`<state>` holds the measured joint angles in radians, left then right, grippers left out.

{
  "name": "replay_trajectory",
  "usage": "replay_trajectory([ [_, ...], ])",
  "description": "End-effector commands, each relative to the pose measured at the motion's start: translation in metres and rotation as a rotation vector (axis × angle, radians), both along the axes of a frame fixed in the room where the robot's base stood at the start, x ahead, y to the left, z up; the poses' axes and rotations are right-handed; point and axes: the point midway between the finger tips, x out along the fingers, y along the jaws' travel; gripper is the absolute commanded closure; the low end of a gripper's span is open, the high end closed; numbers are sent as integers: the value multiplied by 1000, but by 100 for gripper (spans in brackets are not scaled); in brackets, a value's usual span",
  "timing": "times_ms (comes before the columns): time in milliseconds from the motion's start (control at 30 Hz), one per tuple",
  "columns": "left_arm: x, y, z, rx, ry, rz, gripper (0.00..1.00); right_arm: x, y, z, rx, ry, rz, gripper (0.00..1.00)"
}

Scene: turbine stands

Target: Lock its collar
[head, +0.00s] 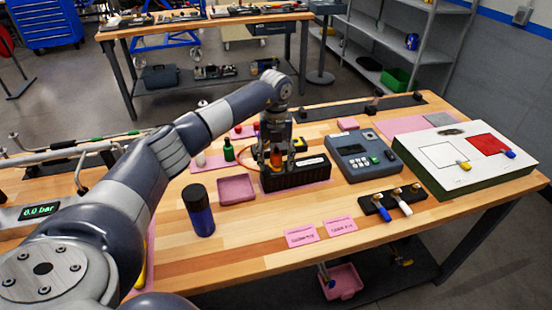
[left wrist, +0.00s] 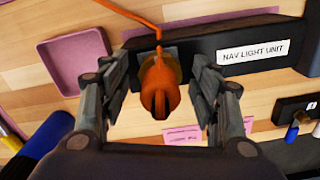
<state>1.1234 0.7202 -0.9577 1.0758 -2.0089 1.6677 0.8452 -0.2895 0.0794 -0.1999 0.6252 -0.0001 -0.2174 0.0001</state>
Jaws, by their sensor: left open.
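The black nav light unit (head: 300,174), labelled "NAV LIGHT UNIT" in the left wrist view (left wrist: 225,45), lies on the workbench. An orange connector (left wrist: 160,88) with an orange cable (left wrist: 135,18) sits at a brass-coloured fitting on the unit's left part. The connector also shows between my fingers in the head view (head: 277,159). My left gripper (head: 276,158) points down over it, with its open fingers on either side of the connector. Gaps show on both sides in the left wrist view. Whether the collar is turned cannot be told. My right gripper is out of view.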

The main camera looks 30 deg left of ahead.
Motion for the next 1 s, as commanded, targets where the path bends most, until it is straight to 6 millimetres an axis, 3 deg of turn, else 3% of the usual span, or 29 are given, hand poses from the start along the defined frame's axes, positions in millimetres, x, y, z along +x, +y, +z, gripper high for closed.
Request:
replay_trajectory([
  [33, 0, 0, 0, 0, 0, 0, 50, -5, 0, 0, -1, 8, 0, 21],
  [200, 0, 0, 0, 0, 0, 0, 87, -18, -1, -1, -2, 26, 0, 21],
  [667, 0, 0, 0, -2, -1, -67, 87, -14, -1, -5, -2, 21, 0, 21],
  [1000, 1, 0, 0, 0, -2, -328, 87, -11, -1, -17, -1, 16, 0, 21],
])
